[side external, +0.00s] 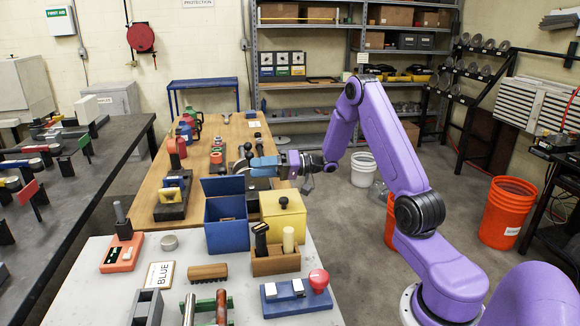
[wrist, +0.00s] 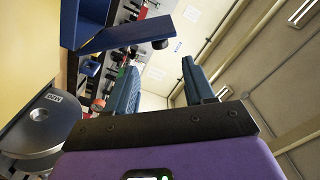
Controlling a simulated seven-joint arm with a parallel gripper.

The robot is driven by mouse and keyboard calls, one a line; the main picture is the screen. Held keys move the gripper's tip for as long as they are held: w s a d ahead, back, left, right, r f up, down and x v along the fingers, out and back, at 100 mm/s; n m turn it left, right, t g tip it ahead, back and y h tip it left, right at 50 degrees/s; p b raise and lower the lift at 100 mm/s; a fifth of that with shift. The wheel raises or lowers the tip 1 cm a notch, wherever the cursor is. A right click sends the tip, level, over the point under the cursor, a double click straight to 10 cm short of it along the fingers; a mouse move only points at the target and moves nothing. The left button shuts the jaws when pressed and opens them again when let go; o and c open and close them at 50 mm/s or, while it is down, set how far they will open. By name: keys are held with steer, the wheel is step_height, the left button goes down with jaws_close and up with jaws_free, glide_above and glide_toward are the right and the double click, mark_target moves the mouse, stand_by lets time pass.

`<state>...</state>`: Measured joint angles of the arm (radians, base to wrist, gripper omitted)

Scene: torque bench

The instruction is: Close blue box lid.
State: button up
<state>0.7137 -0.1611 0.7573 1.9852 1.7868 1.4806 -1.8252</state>
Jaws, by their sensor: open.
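The blue box (side external: 226,234) stands on the grey bench, open at the top. Its blue lid (side external: 222,187) is raised at the far side, tilted up. My gripper (side external: 258,166) is just right of and a little above the lid, its blue fingers pointing left. In the wrist view my gripper (wrist: 160,85) has its two fingers spread with nothing between them. Blue panels (wrist: 115,38), apparently of the blue box and lid, show at the upper left there, apart from the fingers. Whether a finger touches the lid is unclear.
A yellow box (side external: 284,217) with a black knob stands right of the blue box. A wooden holder (side external: 276,262) with upright handles is in front. A BLUE sign (side external: 159,274) and an orange-red device (side external: 122,254) lie left. A wooden table (side external: 205,140) with tools extends behind.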

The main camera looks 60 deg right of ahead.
steer(key=v, duration=0.9)
steer(key=shift+s, duration=0.1)
steer(key=w+a+r+n+g+y, duration=0.25)
steer(key=a+r+n+g, duration=0.2)
steer(key=n+g, duration=0.5)
step_height(320, 180, up, 14)
steer(key=n+g+h, duration=0.1)
steer(key=n+h, duration=1.3)
steer(key=n, duration=0.5)
glide_above(224, 182)
steer(key=s+d, duration=0.1)
steer(key=d, duration=0.3)
steer(key=shift+y, duration=0.25)
steer(key=x, duration=1.6)
steer(key=shift+s+d+f, duration=0.15)
steer(key=shift+s+f, duration=0.2)
steer(key=shift+f, duration=0.1)
jaws_close()
